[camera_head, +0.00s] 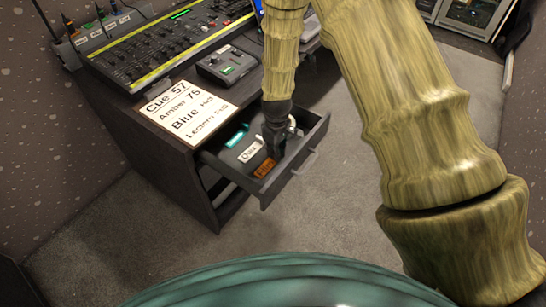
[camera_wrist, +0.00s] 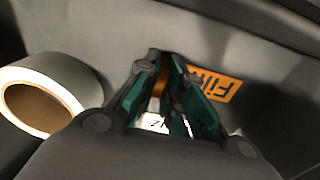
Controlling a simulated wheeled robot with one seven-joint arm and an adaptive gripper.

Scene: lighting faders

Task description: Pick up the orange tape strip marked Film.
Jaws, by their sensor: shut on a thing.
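The orange tape strip marked Film (camera_head: 265,168) is in the open drawer, near its front left corner in the head view. In the wrist view the strip (camera_wrist: 218,84) shows to the right of the fingers, and more orange shows between them. My gripper (camera_head: 274,153) reaches down into the drawer, its fingers (camera_wrist: 166,78) closed on the orange strip. The fingers hide part of the strip and its lettering. I cannot tell whether it is clear of the drawer floor.
A white strip marked Quiz (camera_head: 250,151) lies beside it. A teal-marked piece (camera_head: 236,136) is farther left in the drawer (camera_head: 291,177). A pale tape roll (camera_wrist: 48,92) is close to my fingers. A cue sign (camera_head: 186,112) and fader console (camera_head: 165,46) sit on the desk.

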